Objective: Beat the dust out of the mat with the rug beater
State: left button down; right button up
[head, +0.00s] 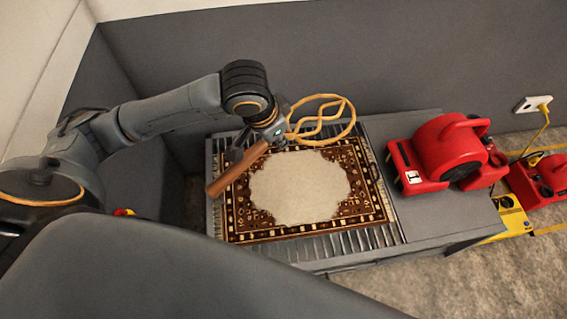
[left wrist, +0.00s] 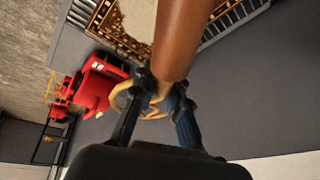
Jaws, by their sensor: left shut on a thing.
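The mat (head: 298,187), brown patterned with a cream centre, lies flat on a slatted metal grate (head: 345,245); part of it also shows in the left wrist view (left wrist: 117,38). My left gripper (head: 262,140) is shut on the rug beater, around its brown wooden handle (head: 238,170). The beater's looped yellow head (head: 322,118) is over the back edge of the mat; I cannot tell how high. In the left wrist view the handle (left wrist: 178,40) runs up between the fingers of the left gripper (left wrist: 160,92). My right gripper is not in view.
A red blower (head: 447,155) stands on the grey bench top (head: 440,210) right of the mat. Another red machine (head: 540,180) and a yellow item (head: 510,215) are farther right. A wall outlet (head: 533,104) has a yellow cord plugged in. A grey wall (head: 400,55) stands behind the bench.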

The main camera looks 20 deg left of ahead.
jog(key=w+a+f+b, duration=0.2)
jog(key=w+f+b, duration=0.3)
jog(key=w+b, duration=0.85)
pick_arm(q)
jog(key=w+a+f+m+g+b, duration=0.1)
jog(key=w+f+m+b, duration=0.1)
jog(key=f, duration=0.8)
jog(key=w+a+f+m+g+b, duration=0.1)
jog(key=w+f+b, duration=0.3)
jog(key=f, duration=0.7)
jog(key=w+a+f+m+g+h+b, duration=0.1)
jog(key=w+a+f+m+b, duration=0.1)
jog(key=f, duration=0.9)
jog(key=w+m+b, duration=0.1)
jog(key=b, duration=0.1)
jog(key=shift+w+m+b, duration=0.35)
jog(key=shift+m+b, duration=0.05)
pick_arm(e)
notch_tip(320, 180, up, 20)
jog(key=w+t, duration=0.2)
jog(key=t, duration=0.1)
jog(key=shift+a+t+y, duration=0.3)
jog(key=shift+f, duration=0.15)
pick_arm(q)
notch_tip(320, 180, down, 6)
jog(key=shift+s+d+r, duration=0.1)
jog(key=shift+f, duration=0.2)
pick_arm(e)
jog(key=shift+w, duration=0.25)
